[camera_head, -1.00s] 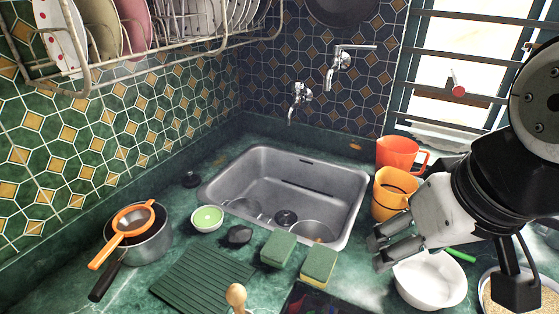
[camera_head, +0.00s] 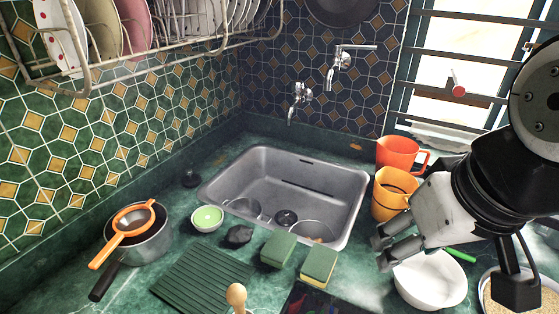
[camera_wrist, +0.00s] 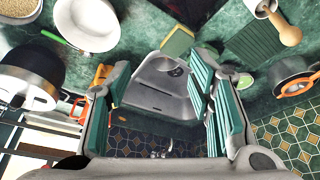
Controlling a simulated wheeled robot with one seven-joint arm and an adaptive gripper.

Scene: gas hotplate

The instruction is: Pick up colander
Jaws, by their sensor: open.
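The colander (camera_head: 134,218) is a small orange-rimmed strainer with an orange handle. It rests across the top of a metal pot (camera_head: 152,246) at the left of the counter, its handle pointing toward the lower left. In the wrist view the colander (camera_wrist: 294,86) shows at the right edge, partly cut off. My gripper (camera_head: 382,250) is at the right, above a white bowl and beside the orange jugs, far from the colander. In the wrist view its two fingers (camera_wrist: 162,78) are wide apart with nothing between them.
A steel sink (camera_head: 285,185) lies between my gripper and the pot. Two sponges (camera_head: 319,264), a green bowl (camera_head: 207,218) and a ridged green mat (camera_head: 203,279) lie in front of it. A dish rack (camera_head: 150,45) hangs above the left counter. Orange jugs (camera_head: 394,193) stand close behind my gripper.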

